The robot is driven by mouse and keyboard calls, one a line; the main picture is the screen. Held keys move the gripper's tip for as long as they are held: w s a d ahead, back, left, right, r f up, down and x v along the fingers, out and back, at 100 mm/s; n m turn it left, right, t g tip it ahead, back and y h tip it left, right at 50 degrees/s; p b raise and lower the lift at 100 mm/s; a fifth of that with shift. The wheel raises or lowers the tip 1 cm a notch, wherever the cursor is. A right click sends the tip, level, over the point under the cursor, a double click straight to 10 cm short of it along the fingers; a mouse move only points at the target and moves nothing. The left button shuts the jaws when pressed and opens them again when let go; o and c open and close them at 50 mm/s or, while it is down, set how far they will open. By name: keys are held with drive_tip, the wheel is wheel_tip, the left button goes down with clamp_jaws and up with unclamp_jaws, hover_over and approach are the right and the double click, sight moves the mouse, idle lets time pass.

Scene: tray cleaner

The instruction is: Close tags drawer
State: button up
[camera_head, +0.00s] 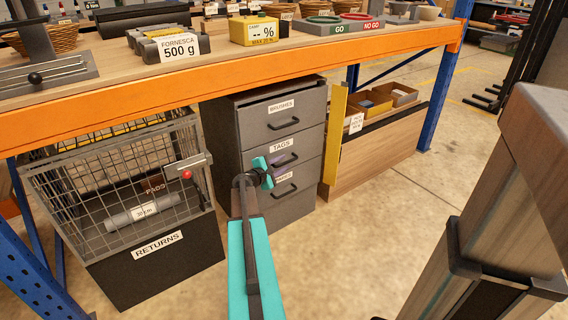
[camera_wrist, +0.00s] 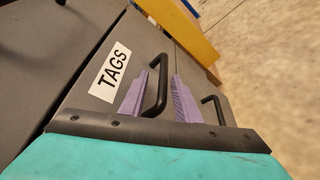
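The grey drawer unit (camera_head: 232,130) stands under the bench. Its TAGS drawer (camera_head: 308,141) is the middle one, below the BRUSHES drawer (camera_head: 310,98). The TAGS front looks close to flush; a dark gap runs along its edge in the wrist view, and I cannot tell whether it sticks out slightly. My gripper (camera_head: 281,162) is at the TAGS front and partly hides it. In the wrist view, my purple fingers (camera_wrist: 166,74) are apart, with the black TAGS handle (camera_wrist: 163,85) showing between them. Contact with the handle is unclear. The TAGS label (camera_wrist: 110,72) is beside the fingers.
The wire RETURNS basket (camera_head: 155,247) stands left of the drawers. A yellow panel (camera_head: 334,145) and a wooden bin unit (camera_head: 385,150) stand close on the right. The orange bench edge (camera_head: 200,94) is above. Floor in front is clear.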

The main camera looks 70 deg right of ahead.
drive_tip(key=p+v, duration=0.2)
drive_tip(key=v, duration=1)
idle(0.3)
